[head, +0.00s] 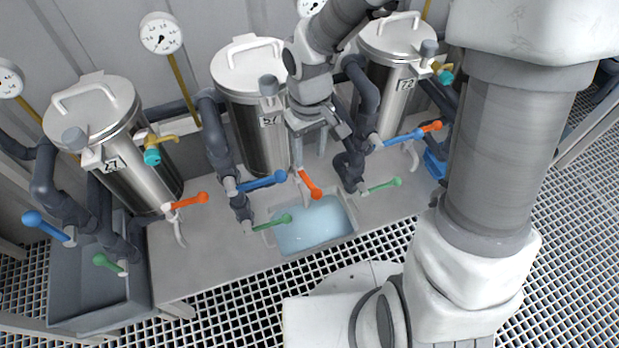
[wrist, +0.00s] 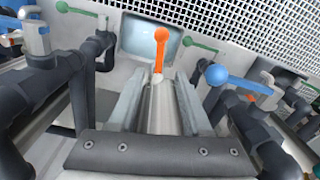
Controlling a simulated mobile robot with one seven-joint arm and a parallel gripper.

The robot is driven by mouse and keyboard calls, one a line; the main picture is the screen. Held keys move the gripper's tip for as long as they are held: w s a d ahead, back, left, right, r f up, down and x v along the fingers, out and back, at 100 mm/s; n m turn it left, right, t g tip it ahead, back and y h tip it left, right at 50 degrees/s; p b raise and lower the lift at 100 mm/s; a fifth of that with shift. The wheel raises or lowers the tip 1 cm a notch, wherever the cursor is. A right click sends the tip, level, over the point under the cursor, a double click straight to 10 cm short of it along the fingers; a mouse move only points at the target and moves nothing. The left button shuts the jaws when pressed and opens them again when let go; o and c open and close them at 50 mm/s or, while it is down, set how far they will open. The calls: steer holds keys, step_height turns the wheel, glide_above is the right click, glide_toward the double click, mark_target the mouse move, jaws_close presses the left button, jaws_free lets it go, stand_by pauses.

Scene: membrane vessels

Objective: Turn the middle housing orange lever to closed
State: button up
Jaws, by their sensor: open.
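The middle housing (head: 257,140) is a steel vessel marked 57. Its orange lever (head: 310,184) sits low at its front, above the blue-lined basin, slanting down to the right. In the wrist view the orange lever (wrist: 160,46) points up and away from a steel outlet, its round knob at the far end. My gripper (wrist: 158,84) is open, with one grey finger on each side of the outlet and the near end of the lever. I cannot tell whether either finger touches it. In the head view my wrist partly hides the vessel's right side.
Blue (head: 262,182) and green (head: 273,222) levers stand left of the orange one; other blue (head: 403,138) and green (head: 382,186) levers stand to the right. Dark pipes flank my gripper. Vessels 27 (head: 140,160) and 72 (head: 395,95) stand either side. The basin (head: 310,225) lies below.

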mark_target(309, 183)
step_height(309, 183, down, 10)
steer(key=b, duration=0.3)
steer(key=shift+r, duration=0.15)
steer(key=shift+c, duration=0.3)
jaws_close()
stand_by(0.9)
